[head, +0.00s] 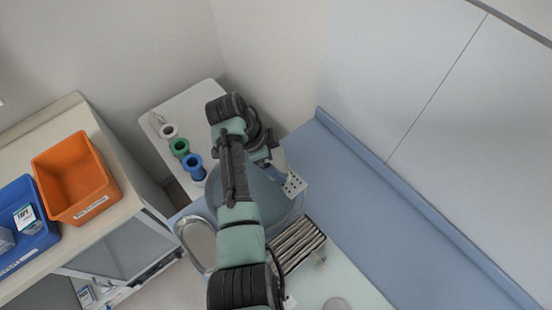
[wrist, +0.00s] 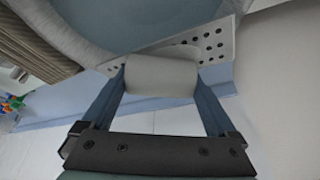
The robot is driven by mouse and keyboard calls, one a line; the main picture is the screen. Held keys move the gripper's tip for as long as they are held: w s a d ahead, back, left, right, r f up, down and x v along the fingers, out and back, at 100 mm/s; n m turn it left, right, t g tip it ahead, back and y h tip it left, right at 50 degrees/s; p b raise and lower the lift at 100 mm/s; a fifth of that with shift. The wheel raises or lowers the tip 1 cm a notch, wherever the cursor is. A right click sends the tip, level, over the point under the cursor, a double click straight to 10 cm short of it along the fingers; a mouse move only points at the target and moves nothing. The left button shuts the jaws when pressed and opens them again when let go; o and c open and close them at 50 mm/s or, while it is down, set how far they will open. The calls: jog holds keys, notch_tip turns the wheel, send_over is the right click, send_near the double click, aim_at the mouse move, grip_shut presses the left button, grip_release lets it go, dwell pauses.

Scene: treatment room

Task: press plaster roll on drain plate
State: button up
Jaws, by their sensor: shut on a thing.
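The plaster roll (wrist: 162,76) is a pale, off-white cylinder. My gripper (wrist: 160,85) is shut on it, with one blue finger at each end of the roll. The drain plate (wrist: 214,42) is a pale plate with dark round holes. In the wrist view it lies just beyond the roll, which covers part of it. I cannot tell whether roll and plate touch. In the head view the plate (head: 294,184) sits at the right rim of the blue basin, just below my gripper (head: 281,166). The roll is not clear there.
The blue basin (head: 272,208) is partly hidden by my arm. A metal kidney dish (head: 197,244) and a ribbed grey stack (head: 297,244) stand close to it. White, green and blue rolls (head: 193,162) stand on a shelf at left. The blue surface (head: 360,220) to the right is clear.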

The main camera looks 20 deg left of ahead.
jog(key=shift+r+p, duration=3)
jog(key=shift+r, duration=0.45)
jog(key=shift+f, duration=0.1)
